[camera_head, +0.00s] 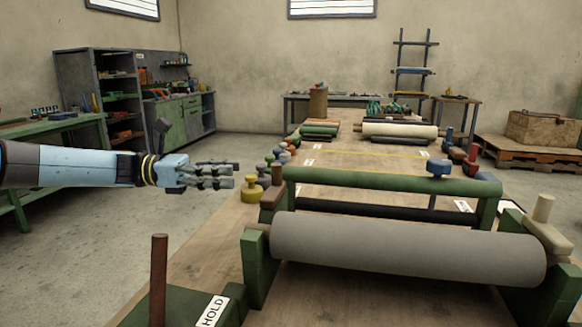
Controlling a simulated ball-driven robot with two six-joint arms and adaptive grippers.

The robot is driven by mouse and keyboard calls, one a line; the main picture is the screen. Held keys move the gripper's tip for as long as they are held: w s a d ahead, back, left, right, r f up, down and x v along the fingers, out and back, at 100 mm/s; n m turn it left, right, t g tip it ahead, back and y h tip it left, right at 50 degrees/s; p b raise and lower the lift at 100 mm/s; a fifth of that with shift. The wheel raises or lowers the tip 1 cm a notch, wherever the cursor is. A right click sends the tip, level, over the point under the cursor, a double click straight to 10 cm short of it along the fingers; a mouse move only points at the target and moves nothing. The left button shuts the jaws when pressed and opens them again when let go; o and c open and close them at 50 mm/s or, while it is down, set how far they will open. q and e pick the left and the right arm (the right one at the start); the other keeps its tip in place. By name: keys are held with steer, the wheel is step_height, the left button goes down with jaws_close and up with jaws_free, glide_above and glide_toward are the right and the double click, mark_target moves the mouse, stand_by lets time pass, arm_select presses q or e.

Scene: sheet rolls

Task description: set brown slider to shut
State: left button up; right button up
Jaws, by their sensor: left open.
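My left gripper (222,176) reaches in from the left, open and empty, its dark fingers pointing right. It appears left of a yellow knob (250,190) and a brown slider-like block with an upright peg (272,193) at the left end of the near roll stand. A gap shows between the fingertips and both. I cannot tell which brown part is the slider: a taller brown post (159,270) also stands upright on a green base in the foreground, beside a label reading HOLD (212,311). My right gripper is not in view.
A large grey roll (400,247) lies across the green stand (257,268), with a green bar (385,180) behind it. A blue knob (438,169) and a cream peg (543,207) stand up at the right. Several coloured knobs line the table's left edge. Open floor lies left.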

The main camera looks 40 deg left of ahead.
mark_target(279, 184)
arm_select(q)
steer(key=b+x, duration=0.1)
steer(key=x, duration=0.9)
steer(key=shift+w+d, duration=0.2)
steer(key=shift+c, duration=1.7)
jaws_close()
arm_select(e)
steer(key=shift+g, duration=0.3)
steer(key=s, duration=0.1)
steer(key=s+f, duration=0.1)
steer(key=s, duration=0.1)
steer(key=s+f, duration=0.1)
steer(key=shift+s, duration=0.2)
arm_select(q)
steer(key=shift+w+d, duration=0.15)
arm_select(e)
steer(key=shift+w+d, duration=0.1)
